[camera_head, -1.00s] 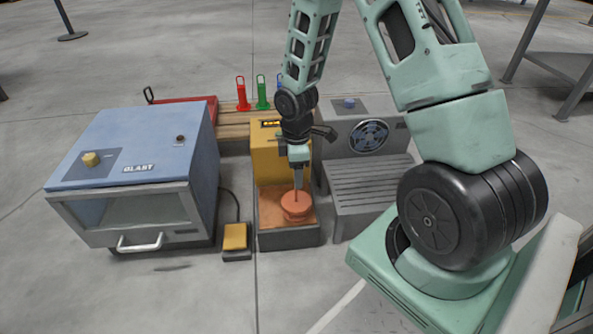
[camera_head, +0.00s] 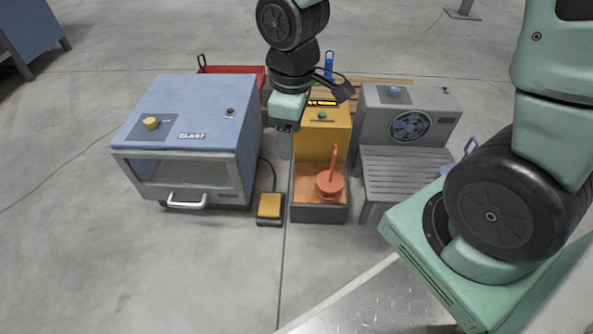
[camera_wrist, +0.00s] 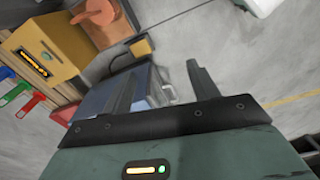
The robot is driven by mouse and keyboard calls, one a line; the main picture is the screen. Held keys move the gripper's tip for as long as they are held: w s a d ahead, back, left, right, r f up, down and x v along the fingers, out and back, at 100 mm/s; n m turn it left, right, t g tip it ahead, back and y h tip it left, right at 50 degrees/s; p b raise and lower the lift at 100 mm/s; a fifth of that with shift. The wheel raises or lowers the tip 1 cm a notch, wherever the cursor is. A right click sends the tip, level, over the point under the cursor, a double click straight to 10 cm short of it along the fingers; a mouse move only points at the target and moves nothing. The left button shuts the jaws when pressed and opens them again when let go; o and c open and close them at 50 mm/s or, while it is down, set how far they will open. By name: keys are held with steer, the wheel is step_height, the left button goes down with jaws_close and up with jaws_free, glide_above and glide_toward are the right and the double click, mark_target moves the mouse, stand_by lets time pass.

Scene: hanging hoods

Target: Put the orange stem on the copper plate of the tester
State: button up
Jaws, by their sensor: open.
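The orange stem (camera_head: 331,183) stands on the copper plate (camera_head: 303,194) of the yellow tester (camera_head: 325,121), its round base resting on the plate and its thin shaft upright. In the wrist view the stem (camera_wrist: 96,14) shows at the top left beside the tester's yellow body (camera_wrist: 42,45). My gripper (camera_head: 287,150) is to the left of the stem and higher, apart from it. In the wrist view its two fingers (camera_wrist: 165,85) are spread with nothing held between them.
A blue blast cabinet (camera_head: 190,120) stands to the left, with a yellow pedal (camera_head: 270,206) before the gap. A grey slatted bench with a fan (camera_head: 408,127) is on the right. A blue stem (camera_head: 328,64) stands behind; green (camera_wrist: 14,93) and red (camera_wrist: 30,105) ones show in the wrist view.

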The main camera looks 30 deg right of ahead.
steer(key=s+a+r, duration=0.3)
steer(key=s+a, duration=0.1)
steer(key=s, duration=0.3)
steer(key=s+a+r+m, duration=0.1)
steer(key=s+a+r, duration=0.1)
steer(key=s+a, duration=0.2)
steer(key=s, duration=0.3)
steer(key=shift+r+m, duration=0.3)
steer(key=shift+r, duration=0.1)
steer(key=shift+w+r, duration=0.1)
step_height(320, 180, up, 45)
steer(key=p, duration=4.5)
steer(key=shift+r, duration=0.15)
